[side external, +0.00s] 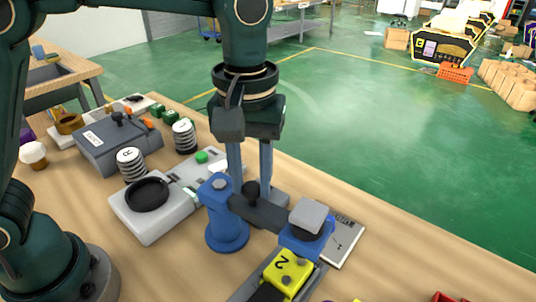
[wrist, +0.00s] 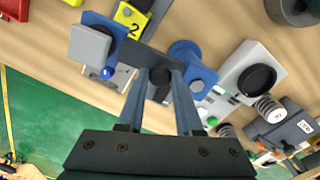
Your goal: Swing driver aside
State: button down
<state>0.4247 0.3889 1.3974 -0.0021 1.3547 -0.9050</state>
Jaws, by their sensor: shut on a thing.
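The driver is a dark swing arm (side external: 262,212) on a blue post (side external: 226,228), with a blue and grey head (side external: 307,222) at its other end. A black knob (side external: 250,188) stands up from the arm. My gripper (side external: 251,193) comes down over the arm with a finger on each side of the knob. In the wrist view the knob (wrist: 160,76) sits between my fingertips (wrist: 160,82), and the gripper is shut on it. The head (wrist: 92,45) and the post (wrist: 185,58) lie to either side. The exact finger contact is partly hidden.
A yellow block marked 2 (side external: 287,270) sits in a dark holder beside the head. A white-grey unit with a black round dish (side external: 147,194), coil springs (side external: 184,136) and a grey box (side external: 112,142) stand left. A flat printed plate (side external: 345,240) lies behind the head. The table's right front is mostly clear.

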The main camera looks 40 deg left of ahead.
jog(key=shift+s+m, duration=0.15)
jog(key=shift+m, duration=0.15)
dwell(0.5)
jog(key=s+a+m, duration=0.3)
jog(key=s+m, duration=0.3)
jog(key=m, duration=0.8)
jog(key=shift+a, duration=0.3)
dwell(0.5)
jog(key=c, duration=0.6)
grip_release()
jog(key=shift+r, duration=2.6)
